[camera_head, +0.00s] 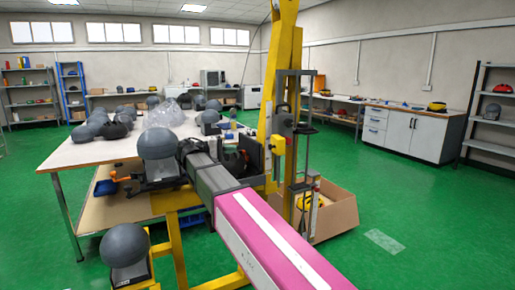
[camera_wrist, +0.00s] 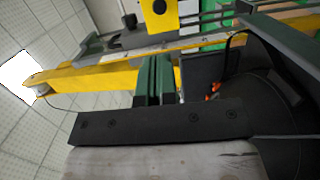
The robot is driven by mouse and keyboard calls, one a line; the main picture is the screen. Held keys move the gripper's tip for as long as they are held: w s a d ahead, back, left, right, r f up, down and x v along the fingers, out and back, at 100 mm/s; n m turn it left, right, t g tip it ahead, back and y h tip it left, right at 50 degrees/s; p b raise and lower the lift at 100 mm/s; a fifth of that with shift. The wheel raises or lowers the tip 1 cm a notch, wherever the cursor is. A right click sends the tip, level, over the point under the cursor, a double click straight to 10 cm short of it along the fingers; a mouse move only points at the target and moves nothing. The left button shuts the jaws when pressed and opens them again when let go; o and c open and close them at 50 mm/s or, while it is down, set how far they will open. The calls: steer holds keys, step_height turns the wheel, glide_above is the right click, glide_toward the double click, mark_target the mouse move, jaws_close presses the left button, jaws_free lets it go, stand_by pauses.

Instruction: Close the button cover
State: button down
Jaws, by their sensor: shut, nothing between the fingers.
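A yellow box (camera_head: 277,145) is mounted on the drop tower (camera_head: 281,75) in the head view. In the wrist view, a yellow box (camera_wrist: 159,12) with a round black part on its face stands at the top edge, cut off by the frame. I cannot make out a separate button cover or whether it is open. My gripper (camera_wrist: 155,60) shows in the wrist view with its two green fingers together, shut and empty. The yellow box is apart from the fingertips, beyond them. In the head view my arm reaches toward the tower's left side, and the fingers cannot be made out.
The yellow tower beam (camera_wrist: 90,80) passes close behind the fingers. A white table (camera_head: 85,152) with several dark helmets stands left. A cardboard box (camera_head: 338,212) stands right of the tower base. The green floor is open at the right.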

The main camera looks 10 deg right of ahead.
steer(key=w+d, duration=0.2)
steer(key=d, duration=1.1)
steer(key=shift+w+d+f, duration=0.2)
steer(key=shift+d+f, duration=0.15)
steer(key=shift+s+d, duration=0.1)
